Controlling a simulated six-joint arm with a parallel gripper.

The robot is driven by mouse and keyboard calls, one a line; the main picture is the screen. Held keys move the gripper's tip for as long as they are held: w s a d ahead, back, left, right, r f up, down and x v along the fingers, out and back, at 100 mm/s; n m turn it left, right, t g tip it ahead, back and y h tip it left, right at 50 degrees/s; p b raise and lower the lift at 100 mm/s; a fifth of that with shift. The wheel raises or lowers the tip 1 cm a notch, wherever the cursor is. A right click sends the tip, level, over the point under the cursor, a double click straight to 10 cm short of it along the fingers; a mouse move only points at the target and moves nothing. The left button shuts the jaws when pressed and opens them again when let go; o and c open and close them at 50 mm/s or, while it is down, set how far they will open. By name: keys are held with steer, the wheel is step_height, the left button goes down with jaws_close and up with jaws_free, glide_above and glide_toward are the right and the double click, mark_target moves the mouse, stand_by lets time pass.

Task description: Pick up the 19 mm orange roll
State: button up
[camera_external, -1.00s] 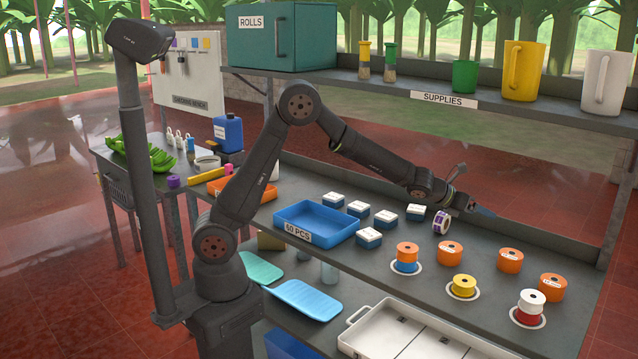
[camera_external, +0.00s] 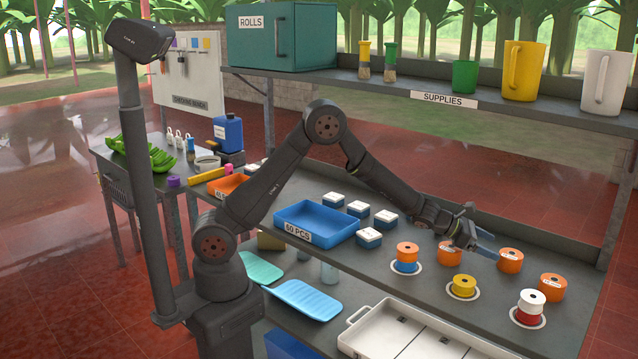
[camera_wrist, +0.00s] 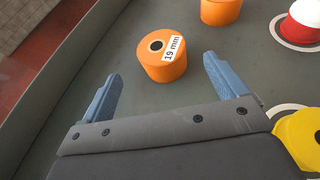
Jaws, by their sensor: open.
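The 19 mm orange roll (camera_wrist: 160,57) stands upright on the bench in the wrist view, with its dark centre hole up and a white "19 mm" label facing me. In the external view it is the orange roll (camera_external: 510,261) just right of my gripper (camera_external: 490,243). My gripper is open and empty. Its two blue fingers point towards the roll, one to each side of it in the wrist view. The roll lies ahead of the fingertips, and no contact shows.
Another orange roll (camera_external: 552,288) stands beyond it. A white roll on a red one (camera_external: 530,306) and a yellow roll (camera_external: 462,286) stand nearer the front. An orange roll (camera_external: 446,257) is partly hidden behind my gripper. Blue-and-white boxes (camera_external: 385,218) stand to the left.

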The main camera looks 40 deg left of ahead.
mark_target(509, 253)
steer(key=shift+x, duration=3.9)
steer(key=shift+r, duration=0.15)
steer(key=shift+s, duration=0.1)
steer(key=c, duration=1.1)
steer(key=shift+c, duration=0.2)
steer(key=shift+r, duration=0.1)
